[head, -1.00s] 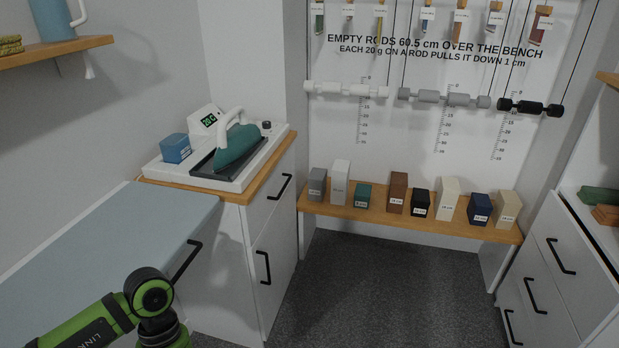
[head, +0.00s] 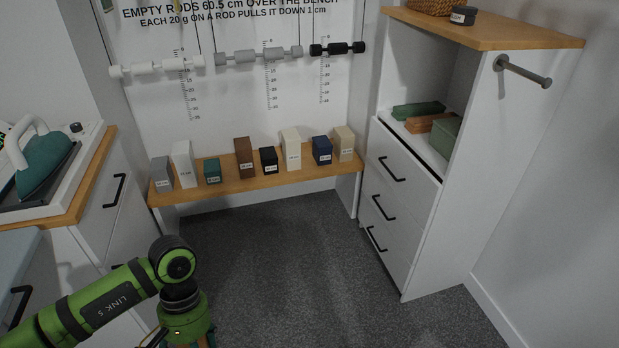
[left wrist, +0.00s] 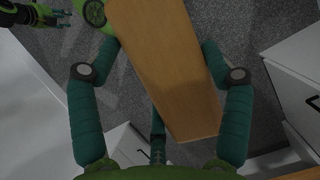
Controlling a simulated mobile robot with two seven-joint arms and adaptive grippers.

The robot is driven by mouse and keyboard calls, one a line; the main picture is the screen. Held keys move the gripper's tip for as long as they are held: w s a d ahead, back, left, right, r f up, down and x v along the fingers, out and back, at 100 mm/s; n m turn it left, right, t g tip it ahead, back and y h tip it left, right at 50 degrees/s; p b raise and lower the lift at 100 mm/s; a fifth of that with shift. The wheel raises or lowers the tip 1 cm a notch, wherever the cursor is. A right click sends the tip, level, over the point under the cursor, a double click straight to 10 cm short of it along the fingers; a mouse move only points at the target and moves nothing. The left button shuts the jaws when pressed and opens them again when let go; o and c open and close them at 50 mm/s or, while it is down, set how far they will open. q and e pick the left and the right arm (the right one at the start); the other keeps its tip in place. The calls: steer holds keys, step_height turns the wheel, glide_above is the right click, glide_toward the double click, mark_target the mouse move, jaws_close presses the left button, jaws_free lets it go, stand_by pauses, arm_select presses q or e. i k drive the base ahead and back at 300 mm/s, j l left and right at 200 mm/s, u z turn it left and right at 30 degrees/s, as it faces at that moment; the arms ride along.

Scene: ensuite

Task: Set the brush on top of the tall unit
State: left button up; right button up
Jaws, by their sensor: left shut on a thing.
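The tall unit (head: 455,120) is white, with a wooden top (head: 510,33), an open shelf and drawers; it stands at the right in the head view. My left gripper (left wrist: 161,48) is shut on the brush (left wrist: 165,75), a long light-wood piece lying between its teal fingers in the left wrist view. Bristles cannot be made out. In the head view my left arm reaches in at the lower left, low and well left of the unit; the fingers and brush are mostly cut off there. My right gripper (left wrist: 60,19) is small at the wrist view's top left; its opening is unclear.
A woven basket (head: 435,5) and a dark round tin (head: 463,15) stand on the unit's top; its front right part is bare. A rail (head: 525,72) sticks out from its side. A bench (head: 255,183) with several blocks stands at the back. Grey carpet (head: 300,255) is clear.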

mark_target(503, 34)
steer(key=i+z, duration=0.1)
steer(key=z, duration=0.3)
steer(key=i+z, duration=0.1)
steer(key=z, duration=0.35)
steer(key=i+j+z, duration=0.1)
steer(key=z, duration=0.3)
steer(key=j+z, duration=0.1)
steer(key=z, duration=0.3)
steer(key=i, duration=0.05)
